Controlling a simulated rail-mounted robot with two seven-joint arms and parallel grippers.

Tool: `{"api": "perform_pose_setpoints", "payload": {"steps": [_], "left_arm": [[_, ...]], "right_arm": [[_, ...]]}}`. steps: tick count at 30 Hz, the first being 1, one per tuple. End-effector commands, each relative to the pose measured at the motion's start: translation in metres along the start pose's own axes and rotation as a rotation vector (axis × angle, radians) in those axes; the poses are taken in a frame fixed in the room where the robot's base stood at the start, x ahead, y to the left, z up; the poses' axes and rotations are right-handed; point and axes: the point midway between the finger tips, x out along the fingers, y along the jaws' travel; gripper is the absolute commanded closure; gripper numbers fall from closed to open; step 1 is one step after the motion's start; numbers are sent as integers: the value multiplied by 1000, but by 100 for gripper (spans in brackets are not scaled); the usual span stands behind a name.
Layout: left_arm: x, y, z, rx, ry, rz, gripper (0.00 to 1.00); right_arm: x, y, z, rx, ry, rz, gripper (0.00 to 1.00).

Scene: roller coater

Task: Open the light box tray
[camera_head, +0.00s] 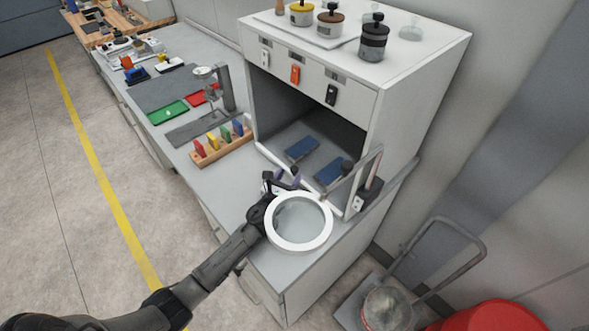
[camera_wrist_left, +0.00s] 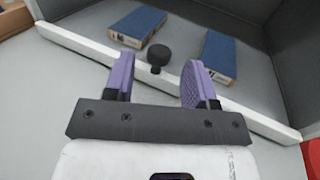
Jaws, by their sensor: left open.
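The light box (camera_head: 425,85) is a white cabinet with a dark open front on the bench. Its tray (camera_wrist_left: 188,83) lies on the box floor, with a white front lip and a black round knob (camera_wrist_left: 158,55) at the lip's middle. Two blue blocks lie on the tray, a left one (camera_head: 302,149) and a right one (camera_head: 329,173). My left gripper (camera_head: 284,182) is at the lip. In the left wrist view, its purple fingers (camera_wrist_left: 155,82) are open, with the knob showing between and slightly beyond them. Contact cannot be told. My right gripper is not in view.
A white ring magnifier (camera_head: 327,238) on a bent arm stands close beside my left gripper. A wooden rack (camera_head: 222,151) of coloured pieces is left of the box. Jars, including a dark one (camera_head: 373,42), stand on top. A hand cart (camera_head: 352,310) is at lower right.

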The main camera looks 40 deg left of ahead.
Motion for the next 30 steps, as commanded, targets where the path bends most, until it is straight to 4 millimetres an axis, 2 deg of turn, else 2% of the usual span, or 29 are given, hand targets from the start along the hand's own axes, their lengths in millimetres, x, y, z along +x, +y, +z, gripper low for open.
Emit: {"api": "perform_pose_setpoints", "payload": {"steps": [3, 9, 23, 30], "left_arm": [[19, 0, 0, 0, -1, 1, 49], [37, 0, -1, -1, 1, 1, 49], [45, 0, 0, -1, 1, 0, 49], [44, 0, 0, -1, 1, 0, 70]], "right_arm": [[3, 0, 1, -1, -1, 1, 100], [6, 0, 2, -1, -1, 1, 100], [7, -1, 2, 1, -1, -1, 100], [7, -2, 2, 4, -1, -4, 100]]}}
